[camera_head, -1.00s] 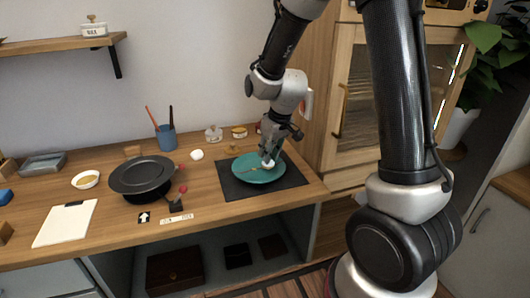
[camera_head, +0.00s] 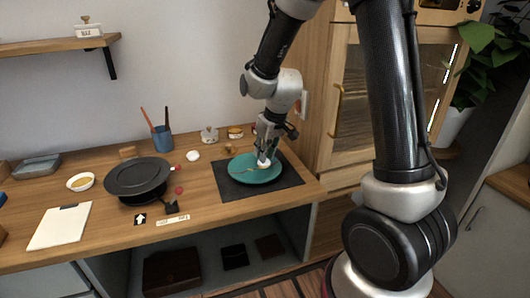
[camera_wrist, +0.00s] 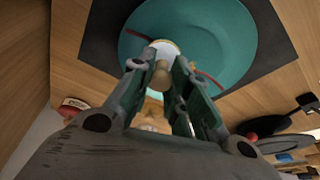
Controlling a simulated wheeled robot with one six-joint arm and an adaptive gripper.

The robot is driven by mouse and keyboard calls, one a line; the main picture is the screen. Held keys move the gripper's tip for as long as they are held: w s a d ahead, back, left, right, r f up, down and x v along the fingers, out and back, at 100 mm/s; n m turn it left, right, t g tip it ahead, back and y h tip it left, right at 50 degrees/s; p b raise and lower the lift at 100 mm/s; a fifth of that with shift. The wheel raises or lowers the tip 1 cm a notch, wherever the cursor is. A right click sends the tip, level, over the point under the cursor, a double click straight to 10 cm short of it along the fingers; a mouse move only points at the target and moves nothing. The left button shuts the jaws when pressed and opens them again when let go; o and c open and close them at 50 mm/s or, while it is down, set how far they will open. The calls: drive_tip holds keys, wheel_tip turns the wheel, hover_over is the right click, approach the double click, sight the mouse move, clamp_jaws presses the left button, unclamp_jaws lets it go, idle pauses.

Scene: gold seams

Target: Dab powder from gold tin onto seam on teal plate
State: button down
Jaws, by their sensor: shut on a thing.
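The teal plate (camera_head: 243,174) lies on a dark mat on the wooden counter. A thin seam line, reddish-brown in the wrist view (camera_wrist: 207,78), crosses the plate and runs out on both sides of the dabber. My gripper (camera_head: 264,148) is over the plate, its fingers shut on the wooden knob of a white-padded dabber (camera_wrist: 163,68). The pad is at or just above the plate over the seam; I cannot tell whether it touches, and it hides that stretch of seam. A small tin with an orange-gold band (camera_head: 235,132) stands behind the plate, probably the gold tin.
The dark mat (camera_head: 288,178) lies near the counter's right end, beside a glass-fronted cabinet (camera_head: 355,105). Left of it are a white lump (camera_head: 193,155), a black round turntable (camera_head: 138,176), a blue brush cup (camera_head: 162,140) and a lidded jar (camera_head: 209,135).

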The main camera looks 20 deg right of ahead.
drive_tip(key=shift+s, duration=0.3)
drive_tip(key=shift+w+a+f, duration=0.1)
drive_tip(key=shift+w+a, duration=0.2)
drive_tip(key=shift+a, duration=0.35)
drive_tip(key=shift+s+a, duration=0.5)
drive_tip(key=shift+a, duration=0.25)
drive_tip(key=shift+w+a, duration=0.4)
drive_tip(key=shift+a, duration=0.35)
drive_tip(key=shift+s+a, duration=0.35)
drive_tip(key=shift+a, duration=0.35)
drive_tip(key=shift+w+a, duration=0.35)
drive_tip(key=shift+a, duration=0.2)
drive_tip(key=shift+r, duration=0.8)
